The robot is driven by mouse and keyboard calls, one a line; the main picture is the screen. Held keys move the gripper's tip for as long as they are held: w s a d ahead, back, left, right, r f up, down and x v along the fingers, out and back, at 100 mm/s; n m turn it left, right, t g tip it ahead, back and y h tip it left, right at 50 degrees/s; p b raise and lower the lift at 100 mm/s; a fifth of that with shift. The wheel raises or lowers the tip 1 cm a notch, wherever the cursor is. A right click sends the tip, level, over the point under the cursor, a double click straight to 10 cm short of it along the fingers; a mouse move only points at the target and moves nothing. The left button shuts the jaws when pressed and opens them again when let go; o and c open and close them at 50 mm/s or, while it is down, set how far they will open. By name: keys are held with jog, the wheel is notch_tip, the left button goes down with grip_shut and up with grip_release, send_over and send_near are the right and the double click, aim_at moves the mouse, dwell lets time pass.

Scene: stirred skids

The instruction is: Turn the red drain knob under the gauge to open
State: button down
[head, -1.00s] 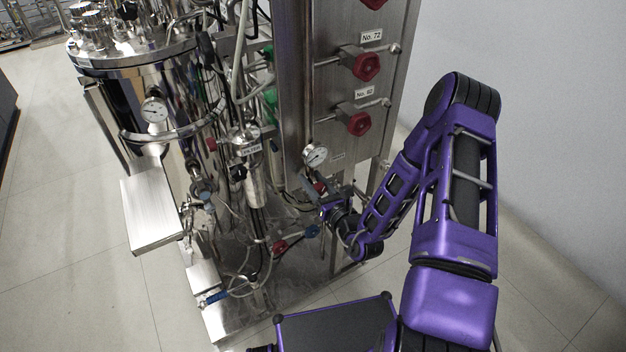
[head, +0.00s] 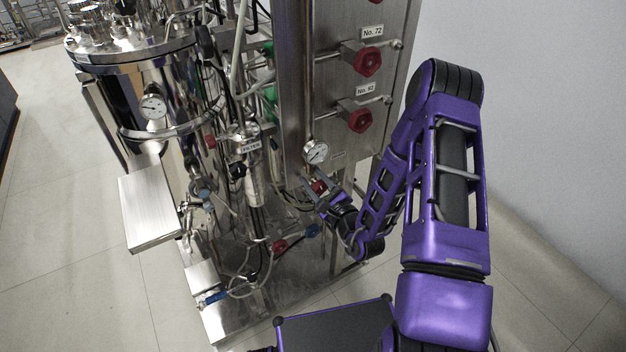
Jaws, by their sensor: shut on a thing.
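The red drain knob (head: 318,187) is small in the head view, just below the round white-faced gauge (head: 316,152) at the lower edge of the steel panel. My gripper (head: 318,188) is at the knob, reaching in from the lower right. Its jaws are shut on the knob, one finger on each side. The fingers and wrist hide part of the knob, and its exact turn angle is too small to read.
Two larger red knobs sit higher on the panel, at the labels No. 72 (head: 367,61) and No. 82 (head: 360,119). Hoses and a red-handled valve (head: 279,246) lie below left. A steel tank (head: 150,95) stands left. Floor at right is clear.

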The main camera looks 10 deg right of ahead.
jog(key=shift+n, duration=0.5)
jog(key=shift+c, duration=2.2)
grip_release()
jog(key=b+v, duration=0.1)
jog(key=v, duration=1.6)
jog(key=shift+s, duration=0.2)
